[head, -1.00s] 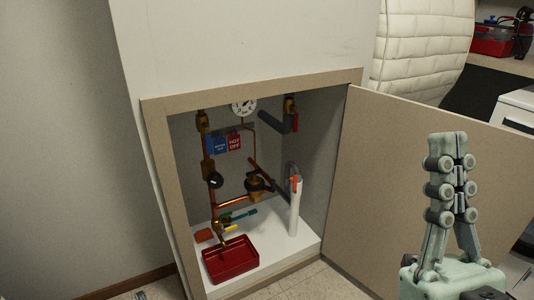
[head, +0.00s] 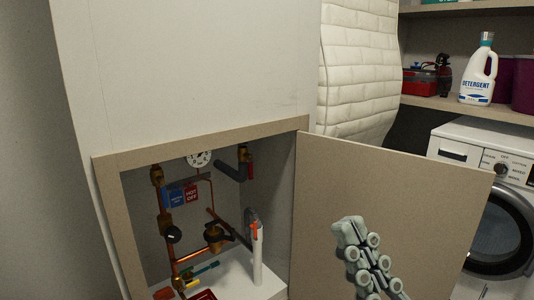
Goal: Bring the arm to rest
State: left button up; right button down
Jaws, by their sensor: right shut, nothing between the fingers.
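My right gripper (head: 350,228) shows at the lower right of the head view, in front of the open cabinet door (head: 390,205). Its fingers are together, tilted up and to the left, with nothing between them. The lower part of the gripper is cut off by the bottom edge. My left gripper is not in view.
A washing machine (head: 500,180) stands at the right, below a shelf with a detergent bottle (head: 479,75).

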jog(key=w+d+f+g+h, duration=0.1)
jog(key=w+f+g+h, duration=0.2)
jog(key=f, duration=0.5)
jog(key=w+f+g+h, duration=0.1)
jog(key=w+f+h, duration=0.3)
jog(key=w+f, duration=0.25)
jog(key=w+d+f+m+g+h, duration=0.1)
jog(key=w+d+f+m+h, duration=0.2)
jog(key=f, duration=0.4)
jog(key=w+d+f+g+h, duration=0.1)
jog(key=d+f+h, duration=0.35)
jog(key=f, duration=0.35)
jog(key=s+d+f+m+g+h, duration=0.3)
jog(key=d+f+g+h, duration=0.2)
jog(key=d+f, duration=0.8)
jog(key=s+d+f+m+g+h, duration=0.2)
jog(key=s+d+f+g+h, duration=0.35)
jog(key=s+d+f, duration=0.45)
jog(key=s+a+f+m+y, duration=0.1)
jog(key=a+y, duration=0.1)
jog(key=a, duration=0.4)
jog(key=s+a+f+m+g+y, duration=0.1)
jog(key=s+a+m+y, duration=0.1)
jog(key=a, duration=0.5)
jog(key=shift+s+f, duration=0.25)
